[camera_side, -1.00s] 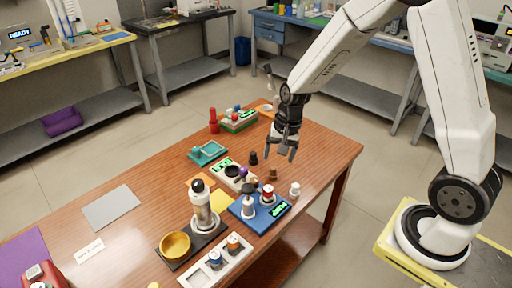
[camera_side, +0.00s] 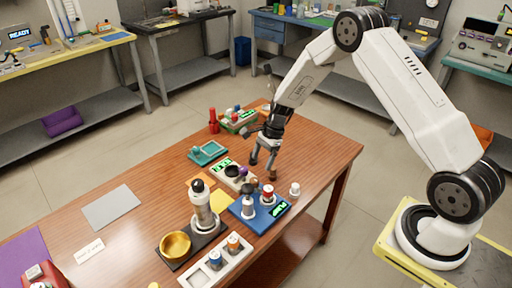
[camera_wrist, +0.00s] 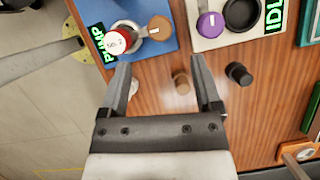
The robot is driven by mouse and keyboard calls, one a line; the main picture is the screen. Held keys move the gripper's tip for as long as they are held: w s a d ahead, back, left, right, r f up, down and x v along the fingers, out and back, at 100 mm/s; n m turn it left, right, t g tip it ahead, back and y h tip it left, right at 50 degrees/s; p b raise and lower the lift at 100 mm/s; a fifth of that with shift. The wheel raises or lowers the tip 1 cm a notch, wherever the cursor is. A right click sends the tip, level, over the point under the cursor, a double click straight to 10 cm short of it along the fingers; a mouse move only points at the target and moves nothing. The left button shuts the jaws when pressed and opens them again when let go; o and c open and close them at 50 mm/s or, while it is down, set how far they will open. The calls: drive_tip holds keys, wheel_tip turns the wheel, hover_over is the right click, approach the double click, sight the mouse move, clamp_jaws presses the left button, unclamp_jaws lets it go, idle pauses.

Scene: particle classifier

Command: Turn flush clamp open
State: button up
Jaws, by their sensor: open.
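No part is clearly marked as the flush clamp, and I cannot tell which one it is. My gripper (camera_side: 262,166) is open and empty above the table. In the wrist view my gripper (camera_wrist: 160,63) has its fingers spread wide, with a small brown knob-like piece (camera_wrist: 182,83) in view between them and a black one (camera_wrist: 238,73) to the right of the right finger. The blue unit (camera_side: 284,207) has a lit display reading PUMP in the wrist view. A red-and-white capped part (camera_wrist: 118,40) and a tan round top (camera_wrist: 160,27) stand on it.
A pale unit (camera_wrist: 208,42) with a purple knob, black dish and IDLE display is beside the blue one. A small white piece (camera_side: 295,189) stands near the table's right edge. A bottle (camera_side: 201,203) and gold bowl (camera_side: 175,245) are in front. Bare wood (camera_side: 330,155) lies right.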

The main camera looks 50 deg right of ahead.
sight(255, 179)
drive_tip(key=shift+f, duration=0.1)
drive_tip(key=shift+x, duration=3.75)
clamp_jaws()
